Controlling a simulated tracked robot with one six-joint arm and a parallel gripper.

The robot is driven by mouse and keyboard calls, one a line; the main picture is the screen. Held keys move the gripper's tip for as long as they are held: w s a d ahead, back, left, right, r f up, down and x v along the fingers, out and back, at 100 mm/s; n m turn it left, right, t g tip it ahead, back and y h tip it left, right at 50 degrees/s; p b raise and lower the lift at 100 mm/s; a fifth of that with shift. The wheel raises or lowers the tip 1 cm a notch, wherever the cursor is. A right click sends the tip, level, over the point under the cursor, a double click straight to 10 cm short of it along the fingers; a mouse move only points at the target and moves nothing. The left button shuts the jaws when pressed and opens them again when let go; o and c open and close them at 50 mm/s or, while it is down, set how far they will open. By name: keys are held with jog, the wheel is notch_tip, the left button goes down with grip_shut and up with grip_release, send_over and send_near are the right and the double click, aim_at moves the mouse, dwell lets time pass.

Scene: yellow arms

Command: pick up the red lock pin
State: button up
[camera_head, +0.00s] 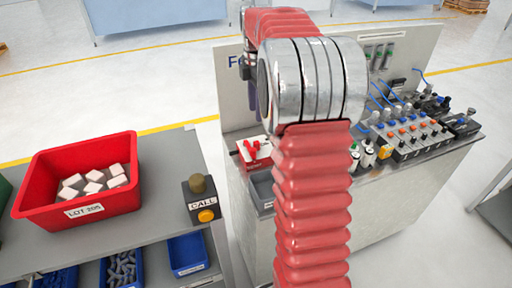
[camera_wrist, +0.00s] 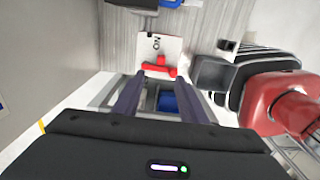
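The red lock pin (camera_wrist: 158,68) shows in the wrist view as a T-shaped red piece against a white plate marked "ON" (camera_wrist: 155,44). In the head view, red parts (camera_head: 252,149) show on a small white-topped box at the left end of the bench, partly behind my arm. My gripper (camera_wrist: 161,80) is open, its two dark fingers apart, with the pin just beyond and between the fingertips in the wrist view. I cannot tell whether they touch it. In the head view my arm hides most of the gripper.
The bench (camera_head: 395,205) holds a row of valves and blue hoses at right and a grey tray (camera_head: 262,190) below the box. A side table carries a red bin (camera_head: 80,210) of white blocks and a call button box (camera_head: 201,205). Blue bins sit on its lower shelf.

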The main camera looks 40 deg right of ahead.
send_over(257, 142)
jog(key=shift+w+f, duration=0.15)
jog(key=shift+f, duration=4.1)
jog(key=shift+f, duration=0.1)
jog(key=shift+f, duration=2.55)
jog(key=shift+c, duration=0.4)
grip_shut()
